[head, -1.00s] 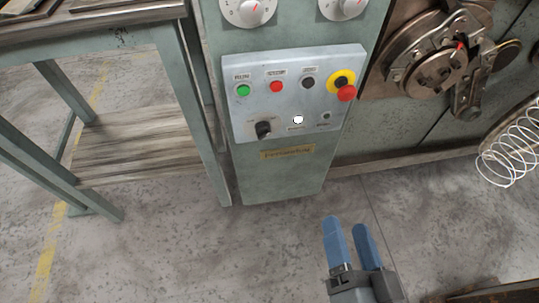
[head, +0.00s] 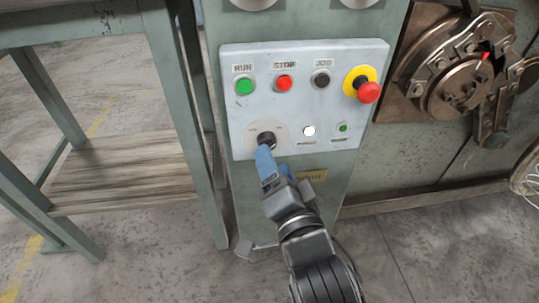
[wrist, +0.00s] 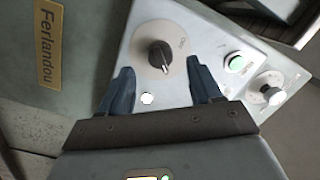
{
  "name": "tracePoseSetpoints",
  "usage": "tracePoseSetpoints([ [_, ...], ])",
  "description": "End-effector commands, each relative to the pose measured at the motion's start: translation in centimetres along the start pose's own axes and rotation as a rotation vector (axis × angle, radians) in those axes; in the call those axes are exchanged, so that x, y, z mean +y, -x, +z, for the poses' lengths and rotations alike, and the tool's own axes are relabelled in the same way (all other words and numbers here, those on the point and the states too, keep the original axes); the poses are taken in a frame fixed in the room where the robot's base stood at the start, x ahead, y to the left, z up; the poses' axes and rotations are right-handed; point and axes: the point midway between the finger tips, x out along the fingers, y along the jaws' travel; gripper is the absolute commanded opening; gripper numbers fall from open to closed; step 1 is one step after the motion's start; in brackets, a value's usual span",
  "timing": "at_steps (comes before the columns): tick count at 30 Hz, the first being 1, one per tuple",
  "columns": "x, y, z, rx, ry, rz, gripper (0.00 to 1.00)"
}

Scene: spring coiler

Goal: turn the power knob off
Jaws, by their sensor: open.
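The black power knob (head: 266,139) sits at the lower left of the grey control panel (head: 300,105). In the wrist view the knob (wrist: 160,56) shows on its round pale dial plate, with its pointer ridge toward the dial's lower edge there. My gripper (head: 268,160) is just below and in front of the knob in the head view. In the wrist view my gripper (wrist: 162,84) is open, its two blue fingers apart, with the knob lying beyond the tips and roughly between them. The fingers do not appear to touch it.
Above the knob are a green run button (head: 244,86), a red stop button (head: 284,83) and a black jog button (head: 320,79). A red emergency stop (head: 368,92) on yellow projects at right. A white lamp (head: 309,131) is close right of the knob. A workbench (head: 120,150) stands left.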

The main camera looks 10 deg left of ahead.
Motion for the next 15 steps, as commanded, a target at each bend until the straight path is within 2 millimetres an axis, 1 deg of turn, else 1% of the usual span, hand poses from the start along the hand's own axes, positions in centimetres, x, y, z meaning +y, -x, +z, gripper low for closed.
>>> tracePoseSetpoints([
  [1, 0.2, -0.8, 0.1, 0.001, 0.002, -0.003, 0.64],
  [3, 0.2, -1.8, 0.1, 0.001, 0.004, -0.001, 0.64],
  [7, 0.1, -3.2, 0.1, 0.000, 0.003, -0.002, 0.64],
  [12, 0.1, -4.3, 0.0, 0.000, 0.002, 0.000, 0.64],
  [15, 0.1, -4.5, 0.0, 0.000, 0.001, 0.001, 0.64],
])
